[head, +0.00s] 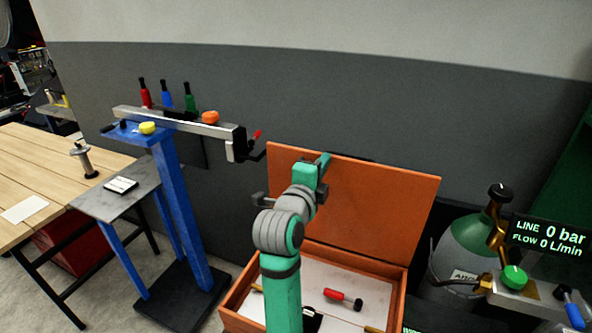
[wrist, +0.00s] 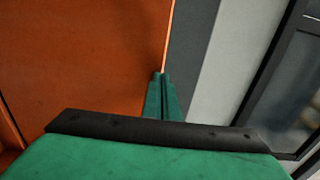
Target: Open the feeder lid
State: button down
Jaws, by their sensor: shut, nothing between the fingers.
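The feeder lid (head: 375,195) is an orange panel, raised and leaning back nearly upright behind the orange feeder box (head: 398,283). The box is open and its pale floor shows. My gripper (head: 322,163) is at the lid's upper left part, in front of it in the head view. In the wrist view, the orange lid (wrist: 85,50) fills the left side, and my gripper's closed green fingertips (wrist: 161,78) lie at its edge. I cannot tell whether they touch it. The fingers are together with nothing between them. My arm hides part of the box.
A red-handled tool (head: 343,299) lies in the box. A blue stand (head: 178,205) with a metal beam (head: 180,120) is to the left. A green gas cylinder (head: 468,245) and a valve unit (head: 515,285) stand close on the right. A wooden table (head: 40,165) is far left.

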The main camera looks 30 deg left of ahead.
jog(key=w, duration=0.2)
jog(key=w+g, duration=0.1)
jog(key=shift+a+r, duration=0.2)
jog(key=shift+r, duration=0.1)
jog(key=shift+r, duration=0.1)
jog(key=s+d, duration=0.1)
jog(key=s, duration=1.3)
jog(key=shift+s+d+r, duration=0.15)
jog(key=shift+d+r, duration=0.1)
jog(key=shift+r, duration=0.15)
